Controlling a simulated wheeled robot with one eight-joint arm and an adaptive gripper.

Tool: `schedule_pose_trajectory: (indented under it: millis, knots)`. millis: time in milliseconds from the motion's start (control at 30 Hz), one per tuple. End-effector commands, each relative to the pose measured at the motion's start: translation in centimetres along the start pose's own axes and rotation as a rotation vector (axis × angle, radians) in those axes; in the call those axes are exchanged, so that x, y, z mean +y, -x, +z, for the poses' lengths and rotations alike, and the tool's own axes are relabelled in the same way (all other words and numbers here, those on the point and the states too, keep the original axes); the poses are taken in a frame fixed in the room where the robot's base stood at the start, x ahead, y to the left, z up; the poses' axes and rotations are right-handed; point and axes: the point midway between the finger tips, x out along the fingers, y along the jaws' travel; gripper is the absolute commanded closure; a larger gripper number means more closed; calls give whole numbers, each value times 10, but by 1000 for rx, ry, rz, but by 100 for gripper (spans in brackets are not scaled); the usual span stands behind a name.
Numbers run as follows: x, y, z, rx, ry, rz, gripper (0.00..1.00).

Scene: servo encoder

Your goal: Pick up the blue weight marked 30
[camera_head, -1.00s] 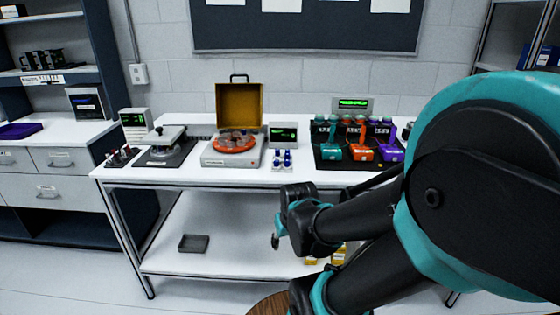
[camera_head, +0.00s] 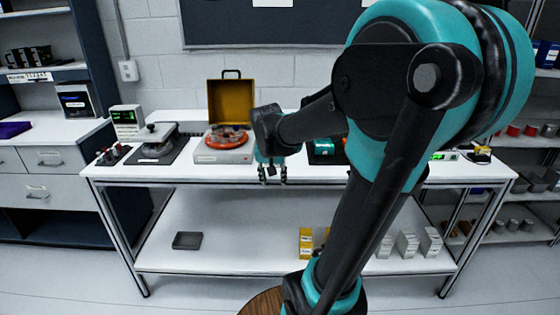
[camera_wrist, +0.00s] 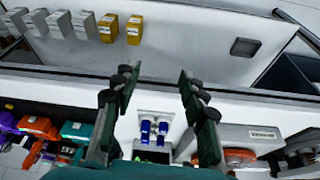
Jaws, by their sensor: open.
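Several small blue weights (camera_wrist: 147,126) stand on a white holder (camera_wrist: 141,115) on the bench, seen in the wrist view between my fingers. Their markings are too small to read, so I cannot tell which one is marked 30. My gripper (camera_wrist: 160,85) is open and empty, its two fingers spread to either side of the weights in that view. In the head view my gripper (camera_head: 272,177) hangs at the bench's front edge and hides the weights.
An orange round device (camera_head: 226,138) with an open yellow case (camera_head: 231,101) stands left of my gripper. Teal, orange and purple items (camera_wrist: 40,126) stand on the other side, partly hidden by my arm in the head view. The lower shelf (camera_head: 240,243) holds boxes and a dark tray (camera_head: 187,240).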

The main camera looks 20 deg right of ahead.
Motion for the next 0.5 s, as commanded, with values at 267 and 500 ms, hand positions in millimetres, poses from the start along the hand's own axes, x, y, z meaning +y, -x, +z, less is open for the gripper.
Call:
schedule_pose_trajectory:
  millis: [267,500]
  knots:
    - [-36,78,-138,38,-394,151,57]
    - [-42,96,-170,65,-516,192,57]
